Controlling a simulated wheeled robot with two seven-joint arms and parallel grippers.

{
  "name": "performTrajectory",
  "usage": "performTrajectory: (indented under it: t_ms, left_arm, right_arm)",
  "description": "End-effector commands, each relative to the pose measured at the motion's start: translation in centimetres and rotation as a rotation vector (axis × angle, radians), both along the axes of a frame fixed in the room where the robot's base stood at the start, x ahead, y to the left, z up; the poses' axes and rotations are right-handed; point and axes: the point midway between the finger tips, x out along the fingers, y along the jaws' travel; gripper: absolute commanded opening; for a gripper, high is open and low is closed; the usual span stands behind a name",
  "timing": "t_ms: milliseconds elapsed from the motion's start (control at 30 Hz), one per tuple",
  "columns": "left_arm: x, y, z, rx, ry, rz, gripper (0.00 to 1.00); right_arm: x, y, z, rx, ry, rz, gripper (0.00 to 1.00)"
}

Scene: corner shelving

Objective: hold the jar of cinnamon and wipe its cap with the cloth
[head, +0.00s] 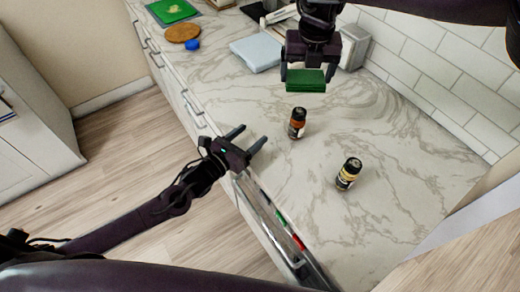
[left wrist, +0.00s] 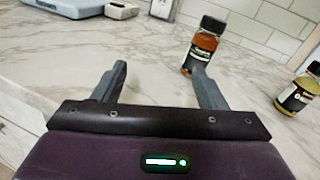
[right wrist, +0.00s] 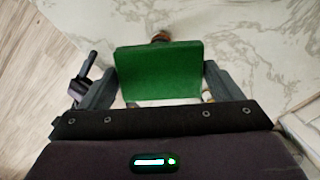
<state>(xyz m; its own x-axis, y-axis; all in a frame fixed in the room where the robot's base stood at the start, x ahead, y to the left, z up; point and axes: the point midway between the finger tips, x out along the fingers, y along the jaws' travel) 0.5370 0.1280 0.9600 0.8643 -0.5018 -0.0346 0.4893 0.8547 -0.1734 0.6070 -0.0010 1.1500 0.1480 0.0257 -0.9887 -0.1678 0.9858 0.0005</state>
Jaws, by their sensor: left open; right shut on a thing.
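The jar of cinnamon, seemingly the one with reddish-brown contents and a dark cap (head: 297,122), stands upright on the counter; its label is too small to read. In the left wrist view the jar (left wrist: 204,42) is beyond the right finger, which hides part of its base. My left gripper (head: 249,137) is open and empty at the counter's front edge, left of the jar and apart from it. My right gripper (head: 308,76) is shut on the green cloth (head: 306,85), holding it above the counter behind the jar. In the right wrist view the cloth (right wrist: 158,75) hides most of the jar.
A pale blue scale-like slab (head: 256,52), a blue lid (head: 192,44), a round brown board (head: 182,32) and a green item (head: 172,10) lie farther back. A tiled wall (head: 440,70) bounds the right.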

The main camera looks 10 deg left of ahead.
Motion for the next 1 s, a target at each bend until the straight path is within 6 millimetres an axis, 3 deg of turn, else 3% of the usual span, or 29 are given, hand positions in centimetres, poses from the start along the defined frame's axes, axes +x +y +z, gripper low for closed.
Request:
performTrajectory:
  t_ms: [133, 333, 1000]
  left_arm:
    - [-3.0, -2.9, 0.4, 0.084, -0.081, -0.086, 0.66]
    - [-4.0, -4.5, 0.7, 0.125, -0.127, -0.123, 0.66]
    - [4.5, -10.8, 0.7, 0.126, -0.127, -0.122, 0.66]
  right_arm:
    - [0.0, 0.0, 0.0, 0.000, 0.000, 0.000, 0.67]
    - [0.0, 0.0, 0.0, 0.000, 0.000, 0.000, 0.67]
    - [0.0, 0.0, 0.0, 0.000, 0.000, 0.000, 0.67]
